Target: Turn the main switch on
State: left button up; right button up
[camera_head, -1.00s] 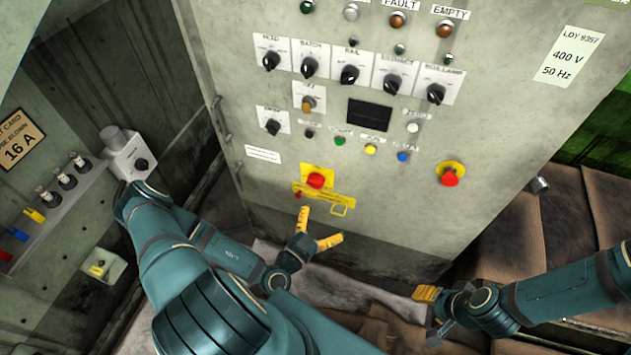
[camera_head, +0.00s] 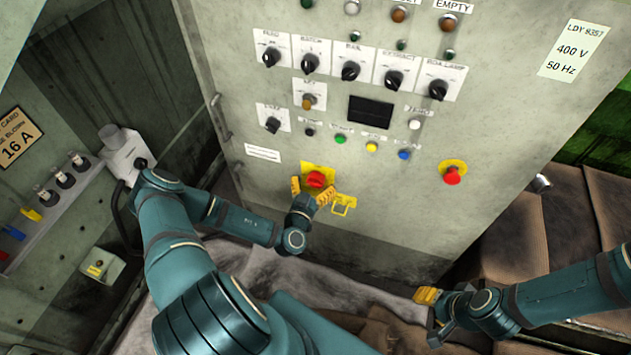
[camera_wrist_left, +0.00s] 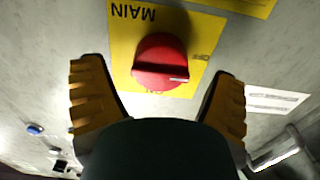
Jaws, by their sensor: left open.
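The main switch is a red rotary knob (camera_head: 316,180) on a yellow plate (camera_head: 318,166) low on the grey cabinet front. In the left wrist view the red knob (camera_wrist_left: 160,62) sits on its yellow plate marked MAIN (camera_wrist_left: 135,22), with a pale line near the knob's edge. My left gripper (camera_head: 312,192) is open, its yellow fingers one on each side of the knob. In the left wrist view the fingers (camera_wrist_left: 160,95) flank the knob with gaps and do not visibly touch it. My right gripper (camera_head: 428,296) is low at the right, away from the switch; its opening is unclear.
A red emergency button (camera_head: 453,174) is farther right. Selector knobs and small buttons fill the panel above. A grey box (camera_head: 124,151) and fuses stand at the left, near my left arm.

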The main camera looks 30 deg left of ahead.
pick_arm(q)
jog(key=shift+x, duration=0.85)
jog(key=c, duration=1.2)
